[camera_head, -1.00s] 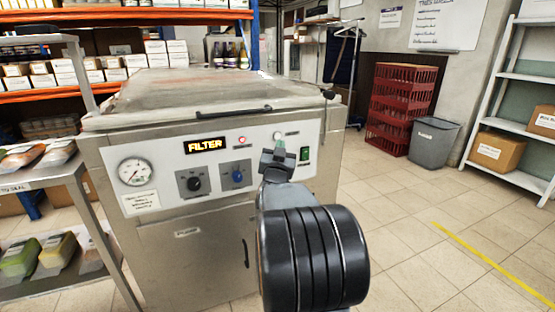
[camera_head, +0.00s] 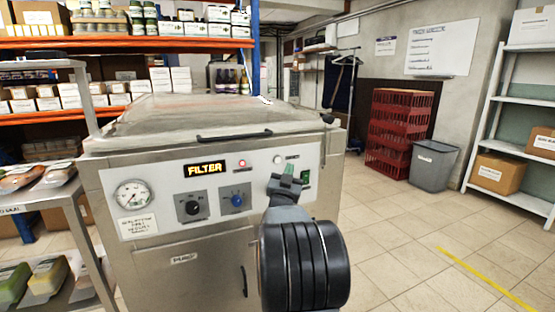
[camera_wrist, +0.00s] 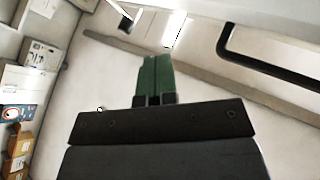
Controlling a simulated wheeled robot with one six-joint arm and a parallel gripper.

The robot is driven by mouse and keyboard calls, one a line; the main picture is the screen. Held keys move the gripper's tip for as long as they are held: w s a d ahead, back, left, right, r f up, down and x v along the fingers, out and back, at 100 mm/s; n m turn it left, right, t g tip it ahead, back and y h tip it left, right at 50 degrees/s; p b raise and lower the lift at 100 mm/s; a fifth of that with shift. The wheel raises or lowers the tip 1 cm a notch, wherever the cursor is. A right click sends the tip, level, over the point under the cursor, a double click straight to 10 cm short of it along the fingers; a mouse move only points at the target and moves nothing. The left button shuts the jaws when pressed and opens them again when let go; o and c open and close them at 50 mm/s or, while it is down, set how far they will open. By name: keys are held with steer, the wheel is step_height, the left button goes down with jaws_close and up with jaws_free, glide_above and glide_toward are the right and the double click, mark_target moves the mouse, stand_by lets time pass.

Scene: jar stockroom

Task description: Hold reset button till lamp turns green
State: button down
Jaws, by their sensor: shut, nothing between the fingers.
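A steel machine has a pale front panel (camera_head: 150,180) with a lit display (camera_head: 207,169) reading "FILTER". A small lamp (camera_head: 242,168) right of the display glows red. A small pale round button or light (camera_head: 278,160) sits farther right; its label is too small to read. My gripper (camera_head: 288,171) is shut and empty, in front of the panel's right part. It partly covers a green switch (camera_head: 306,178). In the wrist view its green fingertips (camera_wrist: 157,78) are together, with the machine's black lid handle (camera_wrist: 270,65) beyond. I cannot tell whether the fingertips touch the panel.
The panel also holds a gauge (camera_head: 131,195), a black knob (camera_head: 193,208) and a blue knob (camera_head: 237,200). A steel rack (camera_head: 40,197) stands close on the left. Red crates (camera_head: 397,130) and a grey bin (camera_head: 434,165) stand behind right. The tiled floor at right is clear.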

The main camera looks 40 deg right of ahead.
mark_target(278, 160)
steer(key=shift+w+d+p, duration=0.15)
steer(key=shift+w+d, duration=0.25)
steer(key=shift+w, duration=0.5)
steer(key=shift+w+d+p, duration=0.2)
steer(key=shift+w+d, duration=0.15)
steer(key=shift+w, duration=0.6)
steer(key=shift+w+d+p, duration=0.15)
steer(key=shift+w+d, duration=0.25)
steer(key=shift+w, duration=0.5)
steer(key=shift+w+d, duration=0.1)
steer(key=shift+w, duration=0.1)
steer(key=shift+w+b, duration=0.2)
steer(key=shift+b, duration=0.1)
steer(key=shift+w+d, duration=0.2)
steer(key=shift+w, duration=0.15)
stand_by(4.4)
